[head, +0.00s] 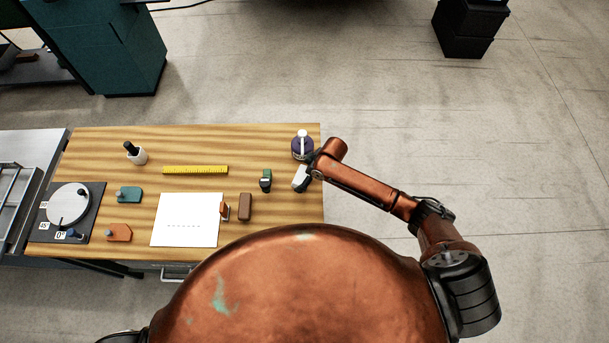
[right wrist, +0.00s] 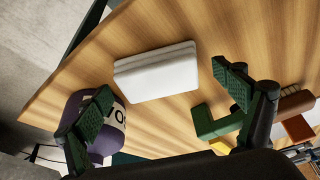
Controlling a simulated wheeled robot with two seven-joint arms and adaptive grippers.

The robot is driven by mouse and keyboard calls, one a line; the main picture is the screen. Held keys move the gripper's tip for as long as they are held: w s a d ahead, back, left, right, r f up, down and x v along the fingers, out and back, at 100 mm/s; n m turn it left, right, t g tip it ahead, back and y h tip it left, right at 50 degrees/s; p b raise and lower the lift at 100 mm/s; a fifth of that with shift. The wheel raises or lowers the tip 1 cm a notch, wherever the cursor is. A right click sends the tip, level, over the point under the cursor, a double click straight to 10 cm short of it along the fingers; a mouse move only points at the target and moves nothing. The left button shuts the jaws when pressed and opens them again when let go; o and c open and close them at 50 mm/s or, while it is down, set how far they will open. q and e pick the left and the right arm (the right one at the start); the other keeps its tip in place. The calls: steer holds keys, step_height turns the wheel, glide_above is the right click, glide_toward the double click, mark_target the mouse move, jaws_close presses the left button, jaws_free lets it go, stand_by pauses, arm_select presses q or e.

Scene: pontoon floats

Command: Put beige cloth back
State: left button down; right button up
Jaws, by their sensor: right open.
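A pale, off-white folded cloth (right wrist: 157,72) lies flat on the wooden table in the right wrist view. It also shows in the head view (head: 299,180), near the table's right edge and partly covered by my right gripper. My right gripper (right wrist: 163,98) is open and empty, with its two green-padded fingers apart and the cloth ahead of the gap between them. In the head view my right gripper (head: 309,172) is over the cloth's side, mostly hidden by its own arm. I cannot tell whether it touches the cloth. My left gripper is out of view.
A purple bottle (head: 302,148) with a white top stands just behind the cloth. A green and black tool (head: 265,180) and brown brush-like blocks (head: 245,206) are to its left. A white sheet (head: 186,222), yellow ruler (head: 195,170) and dial plate (head: 67,206) lie farther left.

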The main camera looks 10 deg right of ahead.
steer(key=v, duration=1.2)
steer(key=shift+r+b, duration=0.2)
steer(key=shift+b, duration=0.1)
steer(key=shift+w, duration=0.1)
